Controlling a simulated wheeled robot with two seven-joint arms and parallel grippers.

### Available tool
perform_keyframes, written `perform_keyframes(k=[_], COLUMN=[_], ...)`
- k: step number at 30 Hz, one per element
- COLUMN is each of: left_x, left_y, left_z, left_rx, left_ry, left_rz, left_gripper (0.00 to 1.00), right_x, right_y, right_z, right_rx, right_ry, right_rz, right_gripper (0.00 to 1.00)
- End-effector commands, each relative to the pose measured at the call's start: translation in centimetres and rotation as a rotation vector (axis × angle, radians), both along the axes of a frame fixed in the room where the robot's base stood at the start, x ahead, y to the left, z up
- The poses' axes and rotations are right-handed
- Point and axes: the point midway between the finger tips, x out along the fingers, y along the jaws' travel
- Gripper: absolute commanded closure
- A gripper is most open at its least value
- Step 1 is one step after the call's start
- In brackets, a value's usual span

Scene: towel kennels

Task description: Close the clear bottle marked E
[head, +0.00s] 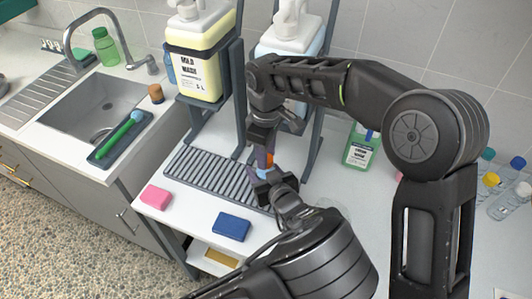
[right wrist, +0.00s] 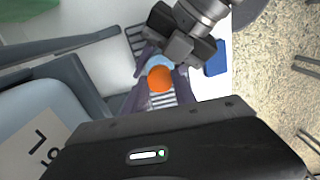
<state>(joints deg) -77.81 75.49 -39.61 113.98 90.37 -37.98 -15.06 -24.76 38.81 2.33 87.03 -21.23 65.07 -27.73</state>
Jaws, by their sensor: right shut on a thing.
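My right gripper (head: 265,158) reaches down over the drain rack and is shut on a small orange cap (head: 270,159). The cap also shows between the fingers in the right wrist view (right wrist: 160,78). A pale blue, see-through piece (head: 263,172), possibly part of a bottle, shows just below the cap. My left gripper (head: 272,181) is right beside this piece, below the right one. Whether its jaws are shut on it is hidden. I cannot make out a letter E or tell whether the cap touches a bottle neck.
The slatted drain rack (head: 195,172) lies below the grippers. A pink sponge (head: 156,197) and a blue sponge (head: 231,225) lie in front. A yellow jug (head: 200,55) and a pale blue jug (head: 290,40) stand behind on racks. Several clear bottles (head: 508,203) stand at right.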

Motion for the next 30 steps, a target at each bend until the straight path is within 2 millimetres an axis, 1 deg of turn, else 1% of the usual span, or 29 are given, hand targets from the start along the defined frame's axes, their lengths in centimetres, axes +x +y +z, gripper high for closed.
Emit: perform_keyframes(k=[2,7,11,12,21,30], left_x=[0.0,0.0,0.0,-0.01,0.0,0.0], left_y=[0.0,0.0,-0.01,-0.01,-0.02,-0.03], left_z=[-0.01,-0.01,-0.01,-0.01,-0.01,-0.01], left_rx=[0.0,0.0,0.0,0.0,0.0,0.0], left_ry=[0.0,0.0,0.0,0.0,0.0,0.0], left_rz=[0.0,0.0,0.0,0.0,0.0,-0.001], left_gripper=[1.0,1.0,1.0,1.0,1.0,1.0], right_x=[-0.01,0.0,0.0,0.0,0.0,0.02], right_y=[0.07,0.09,0.05,0.05,0.03,0.02], right_z=[0.02,0.01,-0.01,-0.01,-0.02,0.17], right_rx=[0.001,0.0,0.001,0.001,0.0,0.0], right_ry=[0.0,0.0,0.0,0.0,0.001,0.0], right_rz=[-0.089,-0.398,-0.382,-0.382,-0.38,-0.379], right_gripper=[1.0,1.0,1.0,0.67,0.43,0.43])
